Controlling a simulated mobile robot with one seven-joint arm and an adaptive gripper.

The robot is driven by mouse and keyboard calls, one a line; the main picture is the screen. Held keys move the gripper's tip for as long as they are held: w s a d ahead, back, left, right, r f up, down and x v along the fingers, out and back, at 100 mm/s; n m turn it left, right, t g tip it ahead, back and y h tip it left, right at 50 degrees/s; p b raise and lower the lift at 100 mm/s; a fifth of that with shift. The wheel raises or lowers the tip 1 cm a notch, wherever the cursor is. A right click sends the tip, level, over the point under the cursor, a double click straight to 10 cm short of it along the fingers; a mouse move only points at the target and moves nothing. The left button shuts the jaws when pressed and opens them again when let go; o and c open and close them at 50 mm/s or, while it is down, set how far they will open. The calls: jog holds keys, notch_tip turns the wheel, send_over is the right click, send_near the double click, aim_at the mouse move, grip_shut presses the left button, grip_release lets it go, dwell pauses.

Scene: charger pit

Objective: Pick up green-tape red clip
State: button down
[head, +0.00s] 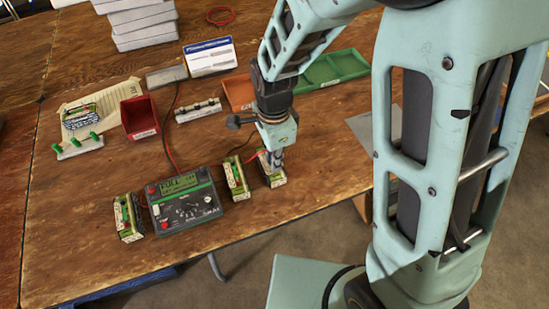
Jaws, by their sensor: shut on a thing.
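My gripper (274,163) points down at the rightmost green-and-white battery pack (275,182) near the table's front edge. Its fingers are shut on a small red clip (254,155), of which only a bit of red shows beside the fingers. The green tape is too small to make out. The fingertips are at the top of the pack; I cannot tell whether the clip touches it.
A meter (184,204) with a lit display stands to the left, between two more packs (128,217) (236,178). Dark and red leads cross the table.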

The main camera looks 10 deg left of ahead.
jog(key=shift+r, duration=0.15)
jog(key=shift+r+p, duration=0.9)
jog(key=s+r+p, duration=0.9)
jog(key=s+r, duration=0.2)
jog(key=s, duration=0.3)
jog(key=shift+d, duration=0.2)
